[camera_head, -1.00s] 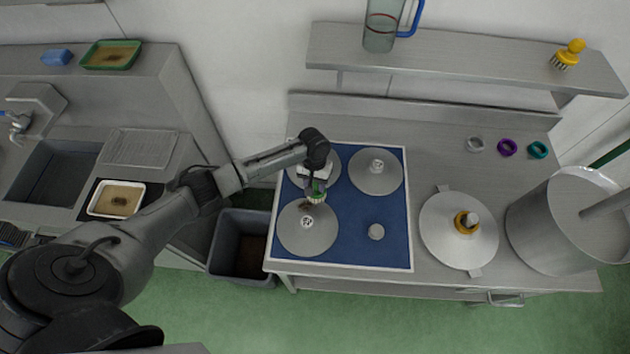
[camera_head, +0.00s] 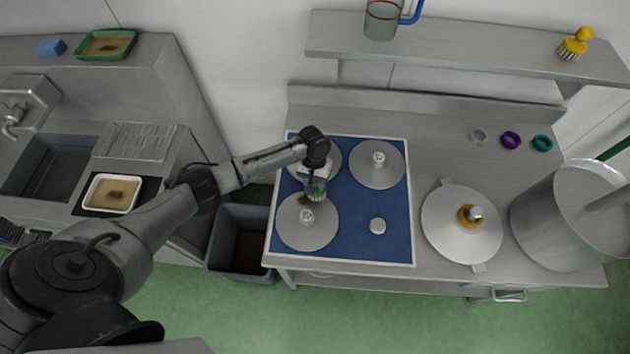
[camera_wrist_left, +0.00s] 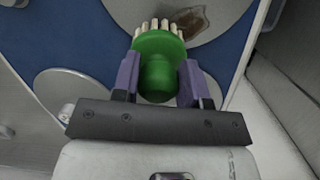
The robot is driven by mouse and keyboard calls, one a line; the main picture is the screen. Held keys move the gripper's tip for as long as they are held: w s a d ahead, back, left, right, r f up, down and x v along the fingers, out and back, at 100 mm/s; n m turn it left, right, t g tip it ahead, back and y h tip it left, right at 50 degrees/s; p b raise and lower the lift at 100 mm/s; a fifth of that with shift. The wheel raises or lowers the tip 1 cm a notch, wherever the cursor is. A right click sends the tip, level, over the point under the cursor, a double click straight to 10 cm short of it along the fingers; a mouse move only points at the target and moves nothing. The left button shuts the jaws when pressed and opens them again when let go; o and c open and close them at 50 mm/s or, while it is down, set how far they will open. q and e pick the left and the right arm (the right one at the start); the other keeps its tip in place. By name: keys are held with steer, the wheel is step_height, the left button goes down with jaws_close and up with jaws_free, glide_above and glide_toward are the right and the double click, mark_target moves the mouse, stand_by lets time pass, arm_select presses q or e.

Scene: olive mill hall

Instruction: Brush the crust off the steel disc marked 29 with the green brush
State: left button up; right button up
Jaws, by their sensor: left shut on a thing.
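My left gripper (camera_head: 316,180) is shut on the green brush (camera_head: 318,190). In the left wrist view the green brush (camera_wrist_left: 158,62) sits between the purple fingers, its pale bristles pointing away from the gripper. The bristles are at the upper rim of the front-left steel disc (camera_head: 308,235). A brown crust patch (camera_wrist_left: 190,22) lies on that disc right beside the bristles; I cannot tell whether they touch it. Two more steel discs, back-left (camera_head: 330,157) and back-right (camera_head: 377,172), lie on the blue mat (camera_head: 365,250). No number is legible. My right gripper is not in view.
A yellow brush (camera_head: 575,45) is on the shelf. A grey bin (camera_head: 240,240) stands left of the table.

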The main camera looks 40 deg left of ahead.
arm_select(q)
steer(key=shift+f, duration=0.5)
steer(key=shift+s+d+f, duration=0.15)
steer(key=shift+f, duration=0.3)
stand_by(0.3)
